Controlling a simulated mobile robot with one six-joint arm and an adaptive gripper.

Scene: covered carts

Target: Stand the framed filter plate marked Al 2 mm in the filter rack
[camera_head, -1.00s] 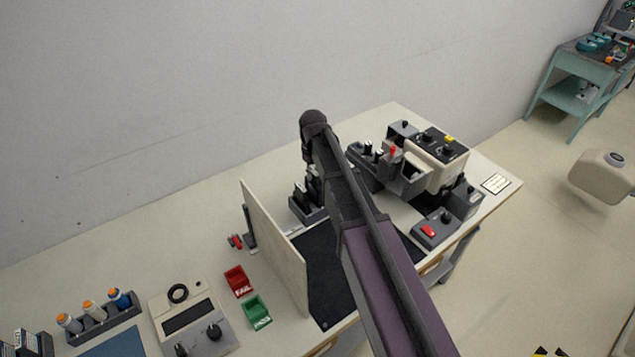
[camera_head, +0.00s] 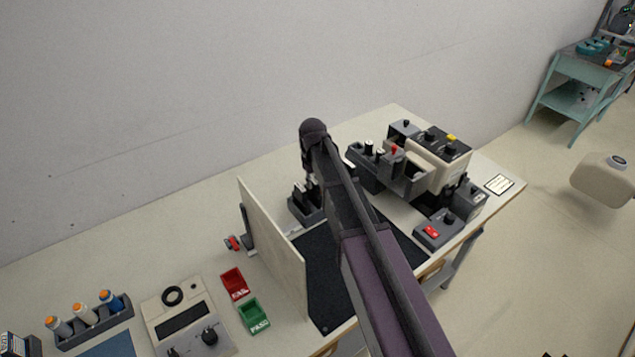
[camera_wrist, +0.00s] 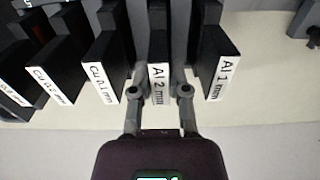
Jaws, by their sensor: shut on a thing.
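The framed filter plate marked Al 2 mm (camera_wrist: 158,82) is a dark plate with a white label strip. In the wrist view it stands between the two fingers of my gripper (camera_wrist: 159,92), which is shut on it. It is in line with other dark framed plates: Cu 0.1 mm (camera_wrist: 103,82) to its left and Al 1 mm (camera_wrist: 223,78) to its right. In the head view the dark filter rack (camera_head: 303,207) shows partly behind my arm. My gripper's fingers are hidden there. I cannot tell whether the plate's lower edge is seated in a slot.
More labelled plates (camera_wrist: 52,86) stand further left in the wrist view. An upright pale panel (camera_head: 272,248) stands left of the black mat (camera_head: 322,290). A beige and grey apparatus (camera_head: 430,160) stands to the right. Red (camera_head: 234,283) and green (camera_head: 254,315) trays lie left of the panel.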

